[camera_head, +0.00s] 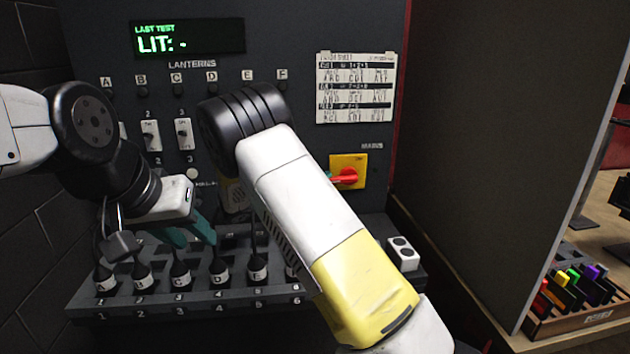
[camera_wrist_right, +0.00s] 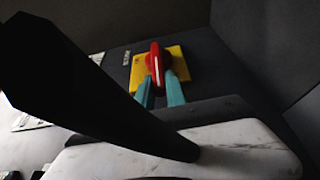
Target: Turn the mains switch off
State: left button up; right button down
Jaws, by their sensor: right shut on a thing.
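The mains switch is a red rotary handle (camera_head: 345,177) on a yellow plate (camera_head: 348,160), on the right of the dark panel. In the head view the handle lies roughly sideways. My right gripper (camera_wrist_right: 160,84) is shut on the red handle (camera_wrist_right: 154,62), its teal fingers on either side of it in the right wrist view. In the head view my right arm hides most of that gripper; only a bit of teal shows beside the handle. My left gripper (camera_head: 190,236) hangs open and empty above the plugs at the lower left, its teal fingers apart.
A row of labelled plugs (camera_head: 181,275) with cables stands on the ledge. Small switches (camera_head: 184,133) sit above, under a green display (camera_head: 188,38) reading "LIT: -". A white two-hole box (camera_head: 402,253) is at the right. A dark partition (camera_head: 500,130) bounds the right side.

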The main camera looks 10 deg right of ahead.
dwell(0.3)
jog(key=c, duration=1.4)
grip_release()
jog(key=shift+o, duration=0.2)
